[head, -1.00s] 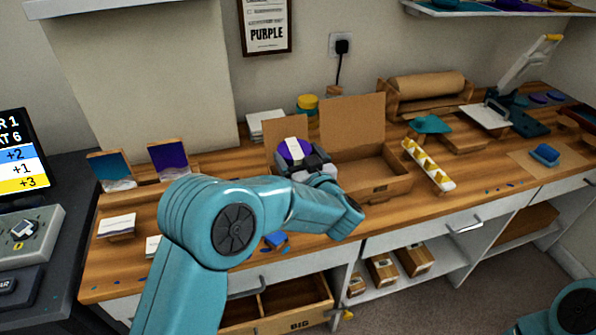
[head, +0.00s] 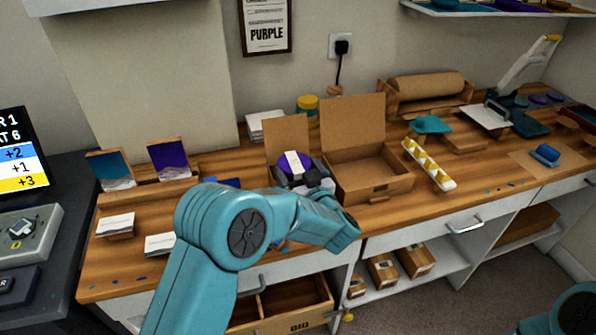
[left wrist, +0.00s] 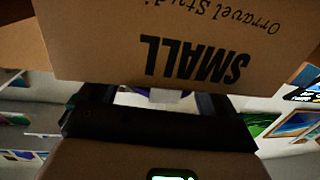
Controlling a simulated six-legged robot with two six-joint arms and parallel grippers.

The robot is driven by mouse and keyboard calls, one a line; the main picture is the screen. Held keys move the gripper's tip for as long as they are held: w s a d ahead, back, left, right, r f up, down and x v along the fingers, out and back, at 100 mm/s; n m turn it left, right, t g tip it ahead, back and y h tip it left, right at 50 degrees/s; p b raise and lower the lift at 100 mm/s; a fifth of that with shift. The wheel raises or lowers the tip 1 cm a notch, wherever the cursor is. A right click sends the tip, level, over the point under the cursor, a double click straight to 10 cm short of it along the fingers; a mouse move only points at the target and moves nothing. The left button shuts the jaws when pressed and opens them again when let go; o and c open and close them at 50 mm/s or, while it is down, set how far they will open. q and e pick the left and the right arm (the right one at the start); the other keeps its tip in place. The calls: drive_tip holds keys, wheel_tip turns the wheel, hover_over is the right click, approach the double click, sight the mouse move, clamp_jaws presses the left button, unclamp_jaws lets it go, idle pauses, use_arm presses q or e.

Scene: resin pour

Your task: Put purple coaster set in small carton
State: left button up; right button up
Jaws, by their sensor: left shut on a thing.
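The purple coaster set (head: 291,163), round with a white band, is held in my left gripper (head: 300,172). A little of its purple and white also shows in the left wrist view (left wrist: 165,94). The small carton's upright brown lid (head: 287,136) stands just behind the set. In the left wrist view the lid (left wrist: 180,40) fills the top, with SMALL printed on it, upside down. The small carton's body is hidden behind my gripper and arm, so I cannot tell whether the set is inside its walls. My right gripper is out of view.
A larger open carton (head: 372,188) stands right beside the small one, its lid (head: 352,122) up. A tray of yellow pieces (head: 428,165) lies to its right. A yellow-lidded jar (head: 307,105) and white stack (head: 266,125) stand behind. An open drawer (head: 300,305) is below.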

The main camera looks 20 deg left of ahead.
use_arm(q)
drive_tip(key=o, duration=0.9)
drive_tip(key=shift+s+f, duration=0.1)
drive_tip(key=shift+f, duration=0.7)
drive_tip(key=shift+o, duration=0.2)
drive_tip(key=shift+r+p, duration=0.25)
drive_tip(key=shift+p, duration=0.05)
drive_tip(key=shift+d+r+p, duration=0.1)
drive_tip(key=shift+r+p, duration=0.3)
drive_tip(key=shift+r, duration=0.05)
drive_tip(key=shift+s+d+f+b, duration=0.35)
drive_tip(key=shift+s+d+f, duration=0.05)
drive_tip(key=shift+d, duration=0.2)
drive_tip(key=r+v, duration=0.1)
drive_tip(key=v, duration=0.9)
drive_tip(key=shift+s+a, duration=0.1)
